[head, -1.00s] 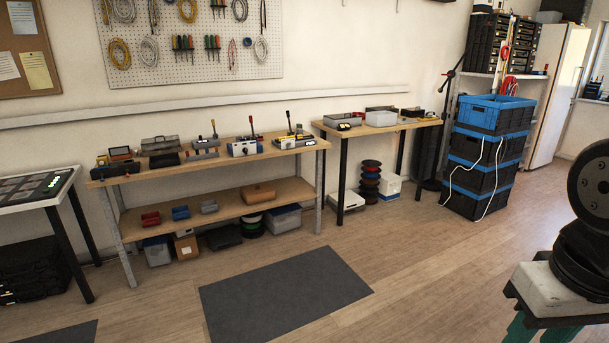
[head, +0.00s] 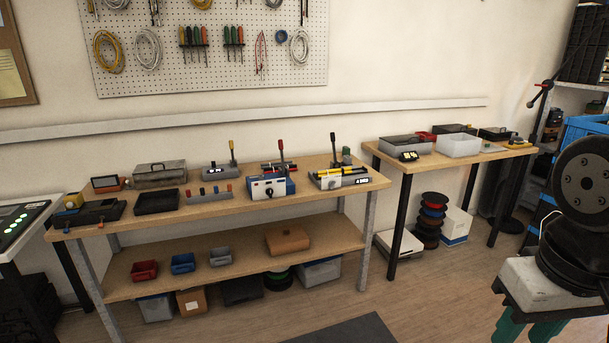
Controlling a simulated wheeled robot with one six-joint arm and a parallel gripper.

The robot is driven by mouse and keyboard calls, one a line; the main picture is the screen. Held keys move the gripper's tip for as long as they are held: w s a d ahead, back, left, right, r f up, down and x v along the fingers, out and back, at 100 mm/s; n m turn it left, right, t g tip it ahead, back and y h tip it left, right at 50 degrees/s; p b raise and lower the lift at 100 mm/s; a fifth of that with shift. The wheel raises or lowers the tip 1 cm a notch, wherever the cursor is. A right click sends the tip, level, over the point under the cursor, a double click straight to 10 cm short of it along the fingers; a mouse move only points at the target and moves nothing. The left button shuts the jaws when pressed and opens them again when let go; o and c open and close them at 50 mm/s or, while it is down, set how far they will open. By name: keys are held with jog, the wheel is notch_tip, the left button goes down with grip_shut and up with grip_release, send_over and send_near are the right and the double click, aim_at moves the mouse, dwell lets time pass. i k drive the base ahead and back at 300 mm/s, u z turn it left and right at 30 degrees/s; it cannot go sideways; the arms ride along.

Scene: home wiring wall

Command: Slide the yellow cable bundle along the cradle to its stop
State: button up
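The stop cannot be told apart at this distance. My gripper is not in view; only a dark joint of my arm shows at the right edge, well apart from the bench.
The workbench (head: 222,206) also holds a white-fronted box with a red lever (head: 270,188), a toolbox (head: 160,174) and trays. A second table (head: 465,159) stands to the right. Floor in front is clear, with a dark mat (head: 350,331).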

aim_at(343, 170)
jog(key=u, duration=0.05)
jog(key=i, duration=0.7)
jog(key=u, duration=0.75)
jog(key=i, duration=1.7)
jog(key=z, duration=0.5)
jog(key=i, duration=0.6)
jog(key=z, duration=0.45)
